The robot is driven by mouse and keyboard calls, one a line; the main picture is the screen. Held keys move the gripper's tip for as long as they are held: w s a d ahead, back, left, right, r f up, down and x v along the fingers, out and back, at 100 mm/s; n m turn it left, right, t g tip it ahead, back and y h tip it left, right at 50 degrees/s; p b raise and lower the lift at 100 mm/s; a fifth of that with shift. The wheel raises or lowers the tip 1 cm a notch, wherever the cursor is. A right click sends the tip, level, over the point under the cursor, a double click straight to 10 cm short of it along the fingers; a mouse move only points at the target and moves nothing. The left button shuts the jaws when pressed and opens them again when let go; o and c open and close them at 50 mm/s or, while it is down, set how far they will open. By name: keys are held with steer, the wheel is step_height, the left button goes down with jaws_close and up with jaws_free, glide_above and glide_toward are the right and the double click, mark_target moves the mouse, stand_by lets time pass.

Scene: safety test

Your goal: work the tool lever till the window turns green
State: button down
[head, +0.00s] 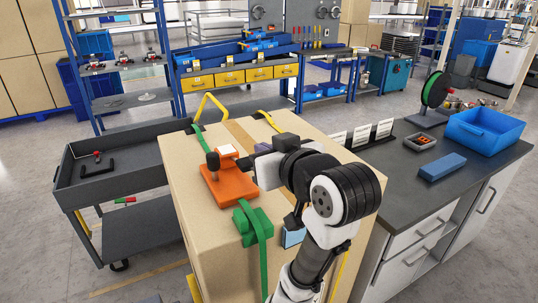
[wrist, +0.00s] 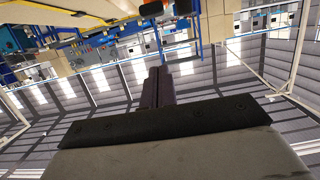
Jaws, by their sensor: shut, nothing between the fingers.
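An orange tool (head: 230,181) sits on top of a large cardboard box (head: 185,165).
A grey cart (head: 105,170) stands left of the box. A dark-topped bench (head: 400,180) at the right holds a blue bin (head: 487,130), a blue block (head: 442,167) and a spool (head: 437,90). Yellow straps stick up at the box's back edge. Shelves stand behind.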

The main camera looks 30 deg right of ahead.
steer(key=p, duration=0.2)
glide_above(240, 162)
steer(key=s+d, duration=0.2)
steer(key=f, duration=0.2)
steer(key=shift+s+a+f, duration=0.1)
steer(key=shift+s+f, duration=0.15)
steer(key=shift+f, duration=0.7)
steer(key=shift+s+a+f, duration=0.1)
steer(key=shift+s+f, duration=0.1)
steer(key=shift+f, duration=0.7)
